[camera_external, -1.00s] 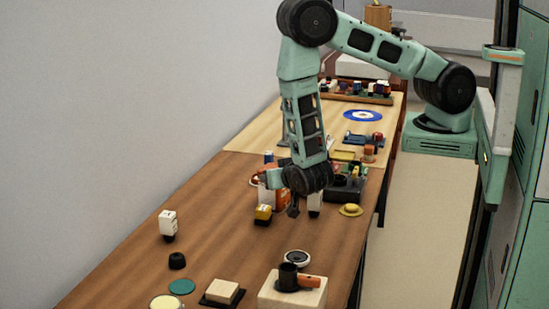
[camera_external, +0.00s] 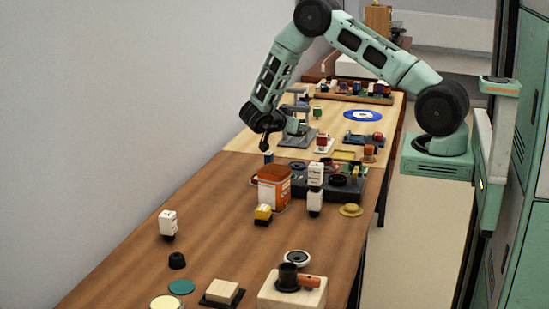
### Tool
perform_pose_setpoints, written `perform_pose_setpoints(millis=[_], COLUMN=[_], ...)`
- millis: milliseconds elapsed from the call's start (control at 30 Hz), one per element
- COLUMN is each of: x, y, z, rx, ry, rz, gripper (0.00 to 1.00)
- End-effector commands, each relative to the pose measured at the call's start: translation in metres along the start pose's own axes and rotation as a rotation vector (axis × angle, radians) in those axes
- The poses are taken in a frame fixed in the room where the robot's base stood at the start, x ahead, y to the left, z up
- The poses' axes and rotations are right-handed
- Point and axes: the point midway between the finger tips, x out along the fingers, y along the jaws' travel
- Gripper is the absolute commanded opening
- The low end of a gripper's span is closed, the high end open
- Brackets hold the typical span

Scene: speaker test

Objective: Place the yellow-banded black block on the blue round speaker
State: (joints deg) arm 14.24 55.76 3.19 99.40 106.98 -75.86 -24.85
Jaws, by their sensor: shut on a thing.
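My gripper (camera_external: 264,145) is at the left side of the far table, above the seam between the dark and light tops. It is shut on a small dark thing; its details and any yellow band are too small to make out. A yellow block with a black lower part (camera_external: 263,214) stands on the near table in front of the orange-red can; I cannot tell if it is the named block. A blue round disc with a white centre (camera_external: 350,116), the likeliest blue speaker, lies flat on the far table, well to the right of my gripper and farther back.
A small blue-topped thing (camera_external: 268,157) stands just below my gripper. A grey stand (camera_external: 297,138) is close to its right. An orange-red can (camera_external: 274,188), stacked white-and-black blocks (camera_external: 315,188) and a dark tray (camera_external: 345,191) stand nearer. The near table's left part is mostly clear.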

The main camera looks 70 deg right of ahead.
Motion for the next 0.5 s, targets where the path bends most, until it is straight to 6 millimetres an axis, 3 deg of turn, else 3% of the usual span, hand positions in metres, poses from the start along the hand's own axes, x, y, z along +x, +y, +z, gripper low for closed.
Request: perform_pose_setpoints(millis=[300, 500], x=[0.023, 0.03], y=[0.0, 0.0], z=[0.043, 0.062], rx=[0.0, 0.0], ry=[0.002, 0.001], rz=[0.009, 0.008], gripper=[0.18, 0.18])
